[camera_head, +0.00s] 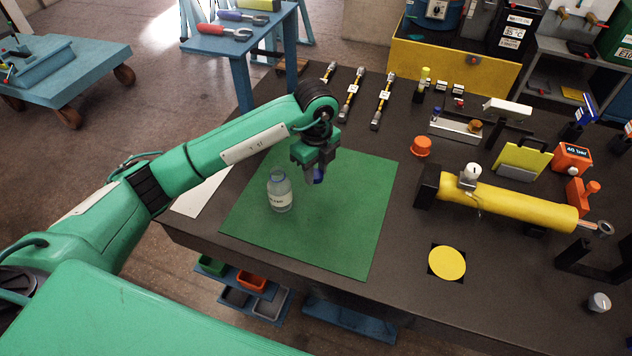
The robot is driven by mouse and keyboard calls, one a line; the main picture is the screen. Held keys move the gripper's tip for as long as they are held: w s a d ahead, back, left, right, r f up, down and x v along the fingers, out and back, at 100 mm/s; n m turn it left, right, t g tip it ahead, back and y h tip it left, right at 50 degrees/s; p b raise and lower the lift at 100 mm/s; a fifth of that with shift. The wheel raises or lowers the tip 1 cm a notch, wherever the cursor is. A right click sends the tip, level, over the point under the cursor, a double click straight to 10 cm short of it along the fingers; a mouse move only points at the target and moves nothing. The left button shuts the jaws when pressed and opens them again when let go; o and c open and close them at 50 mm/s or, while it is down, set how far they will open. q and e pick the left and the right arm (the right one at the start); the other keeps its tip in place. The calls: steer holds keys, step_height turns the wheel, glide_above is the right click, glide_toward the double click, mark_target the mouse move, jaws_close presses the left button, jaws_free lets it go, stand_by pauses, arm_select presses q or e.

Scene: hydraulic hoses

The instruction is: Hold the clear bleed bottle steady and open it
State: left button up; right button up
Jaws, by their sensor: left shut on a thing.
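The clear bleed bottle (280,192) stands upright on the green mat (345,235), with a white label on its front. No cap shows on its neck. My left gripper (316,174) is just to the right of the bottle and above the mat, pointing down. It is shut on a small blue piece (319,177), which looks like the bottle's cap and is partly hidden by the fingers. The gripper and the bottle look apart. My right gripper is not in view.
A yellow cylinder (510,205) lies on the dark bench right of the mat, with a yellow disc (447,263) in front of it. An orange cap (421,146) stands near the mat's right corner. Several hoses (351,94) lie behind. The mat's right part is clear.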

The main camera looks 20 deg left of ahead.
mark_target(316, 193)
arm_select(q)
step_height(316, 193, down, 6)
steer(key=shift+r+p, duration=0.25)
steer(key=shift+p, duration=0.2)
steer(key=shift+f, duration=0.15)
steer(key=shift+f, duration=0.1)
steer(key=o, duration=1.1)
